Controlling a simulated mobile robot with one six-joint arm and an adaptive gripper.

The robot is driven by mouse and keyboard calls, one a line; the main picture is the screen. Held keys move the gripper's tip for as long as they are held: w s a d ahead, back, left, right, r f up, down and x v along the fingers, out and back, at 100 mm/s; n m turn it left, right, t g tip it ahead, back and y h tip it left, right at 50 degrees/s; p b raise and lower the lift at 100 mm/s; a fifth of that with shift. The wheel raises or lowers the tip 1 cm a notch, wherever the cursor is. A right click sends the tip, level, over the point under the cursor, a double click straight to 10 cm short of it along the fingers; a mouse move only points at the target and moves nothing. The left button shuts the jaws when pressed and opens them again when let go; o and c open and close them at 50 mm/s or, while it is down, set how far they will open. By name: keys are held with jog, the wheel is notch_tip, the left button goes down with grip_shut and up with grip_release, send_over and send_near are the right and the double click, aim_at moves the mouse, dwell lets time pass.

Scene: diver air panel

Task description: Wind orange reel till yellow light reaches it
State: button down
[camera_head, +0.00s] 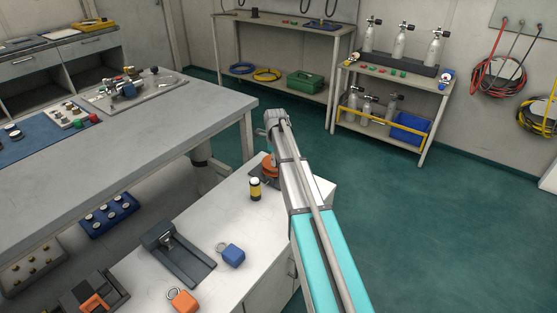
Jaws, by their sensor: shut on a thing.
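The orange reel (268,169) stands near the far end of the white bench top, partly hidden behind my arm. Only its left part shows, orange with a dark part below. A small yellow cylinder with a black band and pale top (255,188) stands just in front of it, on the left. I cannot tell whether it is a light, and I see no clear yellow glow. My arm reaches from the bottom right up past the reel, its wrist above and beyond it. My gripper's fingers are hidden behind the arm.
On the white bench (205,203) are a dark grey cradle (180,255), a blue block with a ring (232,255) and an orange block with a ring (184,301). A long grey table (150,135) runs along the left. Shelves with cylinders stand behind; the green floor at right is clear.

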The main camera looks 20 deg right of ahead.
jog(key=m, duration=0.1)
jog(key=a+m, duration=0.1)
jog(key=shift+w+m, duration=0.2)
jog(key=shift+m, duration=0.2)
jog(key=shift+w+a+m, duration=0.15)
jog(key=shift+a+m, duration=0.05)
jog(key=shift+m, duration=0.65)
jog(key=shift+w+a+m, duration=0.15)
jog(key=shift+a+m, duration=0.05)
jog(key=shift+m, duration=0.65)
jog(key=shift+c, duration=2.4)
grip_release()
jog(key=shift+s+d+n, duration=0.1)
jog(key=shift+s+n, duration=0.05)
jog(key=shift+n, duration=0.15)
